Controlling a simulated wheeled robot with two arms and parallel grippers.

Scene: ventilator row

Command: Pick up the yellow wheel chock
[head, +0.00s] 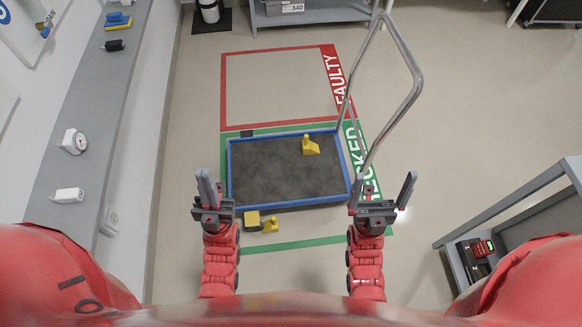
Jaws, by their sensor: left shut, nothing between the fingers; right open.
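A yellow wedge-shaped wheel chock (311,147) lies on the dark deck of a blue-rimmed platform cart (290,205), towards its far right part. A second yellow chock-like piece (271,225) is on the floor at the cart's near edge. Beside it is a yellow block (252,219) with a grey part; I cannot tell what it is. My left gripper (206,176) is shut and empty, left of the cart's near left corner. My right gripper (384,184) is open and empty, near the cart's near right corner. Both are apart from the chocks.
A chrome push handle (407,104) rises at the cart's right side. A red floor frame (222,90) marked FAULTY lies beyond; a green one surrounds the cart. A grey wall shelf (84,120) runs along the left. A grey trolley (520,205) stands at right.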

